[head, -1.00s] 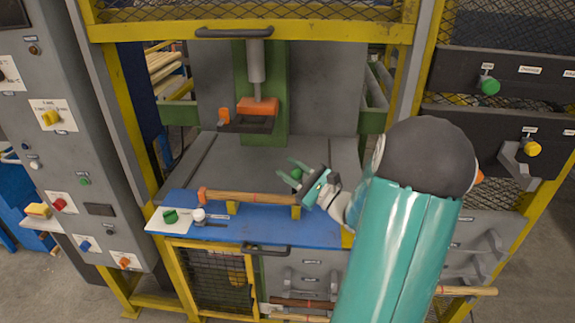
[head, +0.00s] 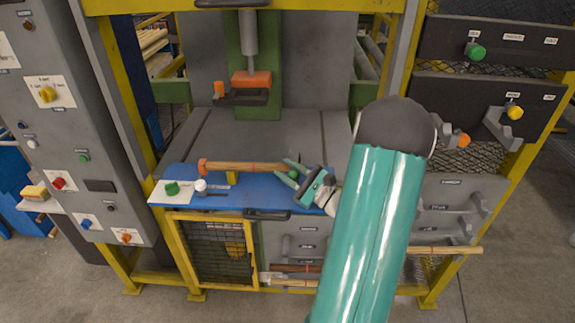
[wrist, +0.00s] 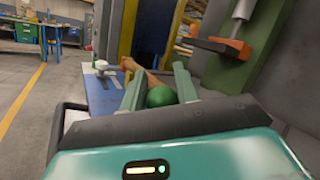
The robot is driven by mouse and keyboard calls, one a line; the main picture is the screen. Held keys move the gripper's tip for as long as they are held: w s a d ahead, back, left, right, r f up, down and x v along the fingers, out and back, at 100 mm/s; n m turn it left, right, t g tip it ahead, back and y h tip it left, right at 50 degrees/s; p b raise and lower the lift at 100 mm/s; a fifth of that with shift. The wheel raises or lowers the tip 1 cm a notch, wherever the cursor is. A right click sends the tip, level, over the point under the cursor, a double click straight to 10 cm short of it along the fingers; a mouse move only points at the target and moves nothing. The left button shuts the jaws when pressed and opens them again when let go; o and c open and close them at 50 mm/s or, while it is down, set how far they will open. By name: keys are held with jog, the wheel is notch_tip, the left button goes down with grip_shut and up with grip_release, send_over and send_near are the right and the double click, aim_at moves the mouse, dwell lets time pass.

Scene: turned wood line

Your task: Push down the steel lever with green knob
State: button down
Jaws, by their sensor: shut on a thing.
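A round green knob (head: 293,174) sits between the two fingers of my gripper (head: 285,171) in the head view. It also shows in the wrist view (wrist: 160,96), where both fingers (wrist: 158,78) are close against its sides. My gripper is shut on it, just above the blue bench top (head: 222,205) and at the right end of a wooden handle (head: 245,167). No steel shaft of a lever can be made out under the knob; the fingers and the gripper hide that area.
A press with an orange block (head: 251,79) stands behind. A green button (head: 172,188) and a white knob (head: 201,185) are at the bench's left. A black handle bar (head: 267,214) fronts the bench.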

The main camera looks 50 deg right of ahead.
jog(key=shift+a+f, duration=0.2)
jog(key=shift+f, duration=0.45)
jog(key=c, duration=1.1)
grip_release()
jog(key=shift+w, duration=0.1)
jog(key=shift+o, duration=0.2)
jog(key=shift+d, duration=0.1)
jog(key=shift+s+d, duration=0.1)
jog(key=shift+s, duration=0.15)
jog(key=v, duration=1.3)
jog(key=shift+s, duration=0.2)
